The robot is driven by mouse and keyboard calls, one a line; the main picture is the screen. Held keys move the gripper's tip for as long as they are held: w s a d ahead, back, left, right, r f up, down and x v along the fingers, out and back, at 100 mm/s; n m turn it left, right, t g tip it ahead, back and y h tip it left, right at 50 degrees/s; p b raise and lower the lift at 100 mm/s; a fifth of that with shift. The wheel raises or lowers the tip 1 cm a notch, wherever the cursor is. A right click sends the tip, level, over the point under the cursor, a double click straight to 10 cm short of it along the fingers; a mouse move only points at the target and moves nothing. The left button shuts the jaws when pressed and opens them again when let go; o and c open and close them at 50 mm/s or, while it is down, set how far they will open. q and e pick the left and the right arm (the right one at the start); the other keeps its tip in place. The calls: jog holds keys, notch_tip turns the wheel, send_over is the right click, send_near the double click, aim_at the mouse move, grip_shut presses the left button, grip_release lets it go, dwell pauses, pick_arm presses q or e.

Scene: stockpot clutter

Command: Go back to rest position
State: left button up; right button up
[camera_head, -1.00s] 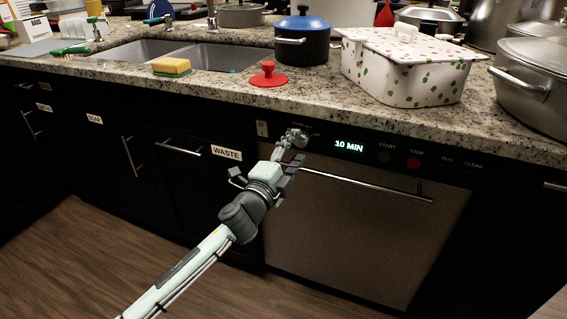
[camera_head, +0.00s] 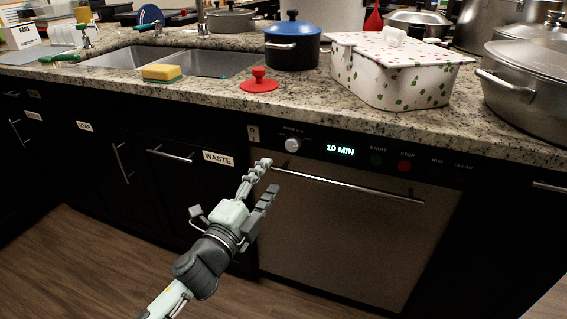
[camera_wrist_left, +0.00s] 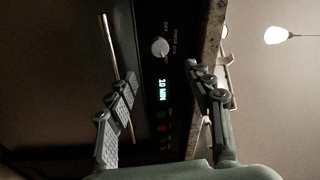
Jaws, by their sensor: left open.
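My left gripper (camera_head: 268,178) is in front of the dishwasher's upper left part in the head view, below the round silver dial (camera_head: 292,145). Its fingers are spread and nothing is between them. In the left wrist view the two fingers (camera_wrist_left: 160,95) stand wide apart, with the dial (camera_wrist_left: 160,47) and the lit "10 MIN" display (camera_wrist_left: 163,91) seen between and beyond them. The dishwasher (camera_head: 350,235) is shut, with a long bar handle (camera_head: 345,183). My right gripper is not in view.
The granite counter (camera_head: 210,92) above holds a yellow sponge (camera_head: 161,73), a red knobbed disc (camera_head: 259,82), a blue-lidded pot (camera_head: 292,43), a spotted white box (camera_head: 395,75) and a large metal pot (camera_head: 525,90). The wood floor (camera_head: 80,265) is clear.

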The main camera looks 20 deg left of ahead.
pick_arm(q)
jog(key=s+a+f+n+g+y, duration=0.1)
jog(key=s+a+f+n+g, duration=0.15)
jog(key=f, duration=0.65)
jog(key=s+a+f+n+g+y, duration=0.2)
jog(key=a+f+n, duration=0.1)
jog(key=f, duration=0.5)
jog(key=s+a+f+n+g+y, duration=0.1)
jog(key=s+a+f+n+g, duration=0.15)
jog(key=f, duration=0.65)
jog(key=s+d+f+n+g, duration=0.1)
jog(key=s+f+n+g, duration=0.6)
jog(key=s+f, duration=1.4)
jog(key=shift+d+g+h, duration=0.25)
jog(key=shift+g+h, duration=0.15)
jog(key=shift+g, duration=0.8)
